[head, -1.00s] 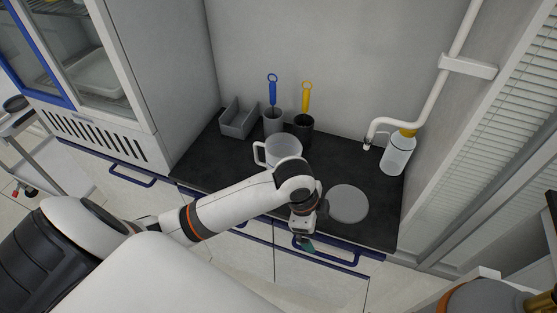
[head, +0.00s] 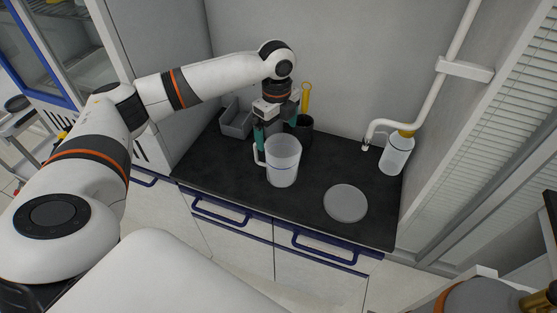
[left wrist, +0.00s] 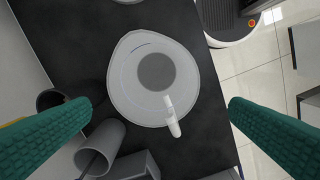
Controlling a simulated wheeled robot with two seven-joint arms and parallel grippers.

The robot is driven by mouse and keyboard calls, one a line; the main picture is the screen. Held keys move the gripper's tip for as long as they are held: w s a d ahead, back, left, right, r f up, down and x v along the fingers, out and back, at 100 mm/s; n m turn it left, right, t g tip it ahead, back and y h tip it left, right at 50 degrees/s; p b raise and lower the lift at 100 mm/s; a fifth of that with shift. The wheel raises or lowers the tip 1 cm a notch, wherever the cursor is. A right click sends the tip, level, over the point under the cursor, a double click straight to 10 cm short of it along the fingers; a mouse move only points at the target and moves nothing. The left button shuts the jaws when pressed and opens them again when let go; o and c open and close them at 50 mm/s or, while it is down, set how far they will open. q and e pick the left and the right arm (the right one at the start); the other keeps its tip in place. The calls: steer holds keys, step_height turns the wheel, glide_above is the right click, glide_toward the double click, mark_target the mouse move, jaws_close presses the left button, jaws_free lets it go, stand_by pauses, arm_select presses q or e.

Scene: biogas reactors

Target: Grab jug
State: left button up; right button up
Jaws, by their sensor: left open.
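A white translucent jug (head: 284,165) stands upright on the black counter, its handle toward the left in the head view. In the left wrist view I look down into the jug (left wrist: 190,72), with its handle at the lower right of the rim. My left gripper (head: 281,127) is open and empty, pointing down above and behind the jug near its handle side. In the left wrist view its green fingers (left wrist: 158,104) are spread wide, one on each side of the jug and handle; I see no contact. My right gripper is not in view.
Behind the jug are a grey bin (head: 237,124) and a dark cup (head: 305,132) with a yellow-handled tool. A round grey disc (head: 346,203) lies on the counter to the right. A yellow-capped bottle (head: 396,155) stands by the wall pipe (head: 420,107).

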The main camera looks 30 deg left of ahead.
mark_target(279, 148)
arm_select(q)
steer(key=f, duration=0.2)
steer(key=f+p, duration=0.1)
steer(key=f, duration=0.1)
steer(key=f+p, duration=0.1)
steer(key=f, duration=0.1)
steer(key=shift+w+d+f, duration=0.15)
steer(key=shift+w+f, duration=0.15)
steer(key=shift+f, duration=0.35)
steer(key=shift+c, duration=0.6)
